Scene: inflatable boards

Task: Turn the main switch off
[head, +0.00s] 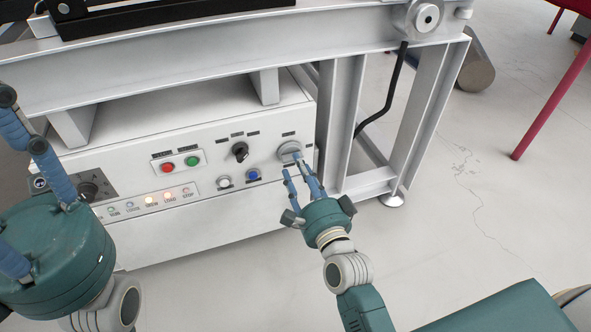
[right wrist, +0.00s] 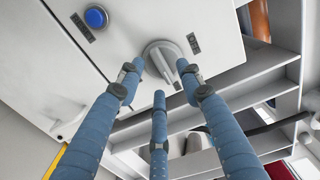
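The round grey rotary switch (head: 289,149) with a raised handle is at the upper right of the white control panel (head: 225,205). It also shows in the right wrist view (right wrist: 158,52), its handle slanting down to the right. My right gripper (head: 295,168) is at this switch, fingers apart, with fingertips over its lower part; I cannot tell whether they touch. The three blue fingers (right wrist: 160,78) appear spread in the right wrist view, two either side of the handle. My left gripper (head: 24,150) is open and empty at the left edge, partly out of frame.
The panel also has a black selector (head: 240,151), red (head: 168,167) and green (head: 193,161) buttons, white (head: 224,182) and blue (head: 253,175) buttons, and a row of lamps. A black knob (head: 90,190) is at left. A metal frame leg (head: 342,125) stands right. Floor is clear in front.

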